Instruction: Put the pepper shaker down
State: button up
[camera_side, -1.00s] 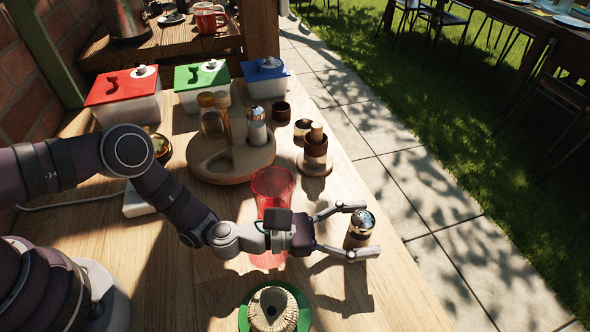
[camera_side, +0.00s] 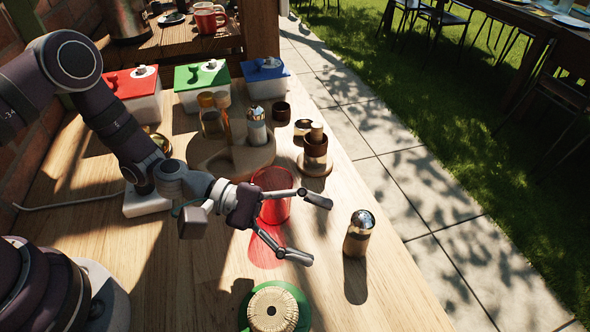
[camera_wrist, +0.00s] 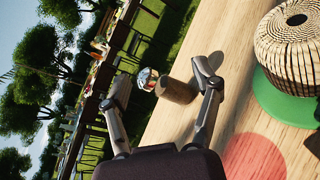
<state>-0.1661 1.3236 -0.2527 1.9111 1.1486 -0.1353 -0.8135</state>
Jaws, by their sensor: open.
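The pepper shaker (camera_side: 358,234), a brown cylinder with a shiny metal top, stands upright on the wooden table near its right edge. It also shows in the wrist view (camera_wrist: 176,90), beyond the fingers and apart from them. My gripper (camera_side: 314,231) is open and empty, to the left of the shaker in the side view, with a clear gap between fingertips and shaker. In the wrist view my gripper (camera_wrist: 162,80) has its two fingers spread wide, the shaker showing between their tips.
A red translucent cup (camera_side: 272,194) stands right beside my gripper. A woven container (camera_side: 272,309) sits on a green base in front. A round wooden tray (camera_side: 236,166) with bottles and a stack of brown cups (camera_side: 315,150) are behind. The table (camera_side: 400,300) is clear around the shaker.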

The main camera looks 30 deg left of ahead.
jog(key=s+a+r+m+y, duration=0.2)
jog(key=a+r+m+y, duration=0.2)
jog(key=a, duration=0.3)
jog(key=s+a+r+m+t+y, duration=0.1)
jog(key=s+a+r+m+y, duration=0.2)
jog(key=a, duration=0.5)
jog(key=s+a+r+m+t+y, duration=0.1)
jog(key=s+a+r+m+y, duration=0.1)
jog(key=a+r+m+y, duration=0.3)
jog(key=a+r+y, duration=0.1)
jog(key=a+y, duration=0.2)
jog(key=shift+s+r, duration=0.35)
jog(key=shift+s, duration=0.05)
